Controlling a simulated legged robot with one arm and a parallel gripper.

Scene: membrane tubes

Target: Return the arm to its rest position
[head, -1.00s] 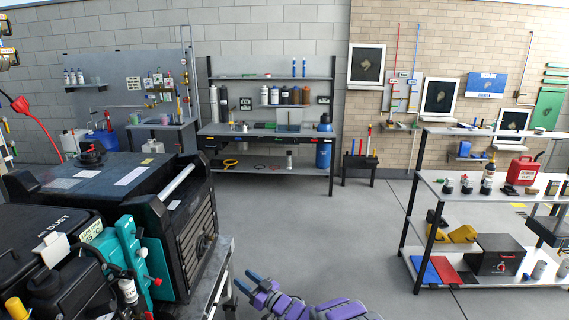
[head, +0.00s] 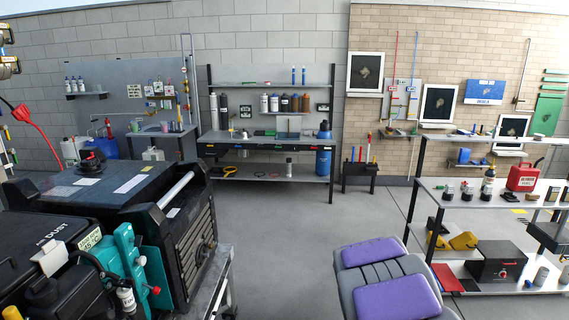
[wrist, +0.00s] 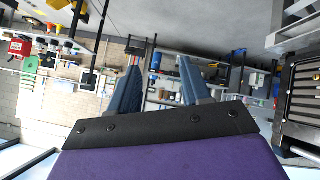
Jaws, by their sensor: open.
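My gripper (wrist: 158,88) shows in the wrist view with its two blue-grey fingers spread apart and nothing between them. Its purple and black body fills the lower part of that view, and the room appears tilted upside down behind it. In the head view the gripper is out of the picture. Only my purple and grey arm (head: 388,280) shows there, at the bottom centre right, over the floor. It appears clear of the bench and the shelf.
A black machine (head: 185,235) with a teal unit (head: 128,265) stands close on the left. A shelf rack (head: 470,210) with a red can (head: 523,176) is on the right. A workbench (head: 265,150) stands at the back. The grey floor (head: 275,230) between is clear.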

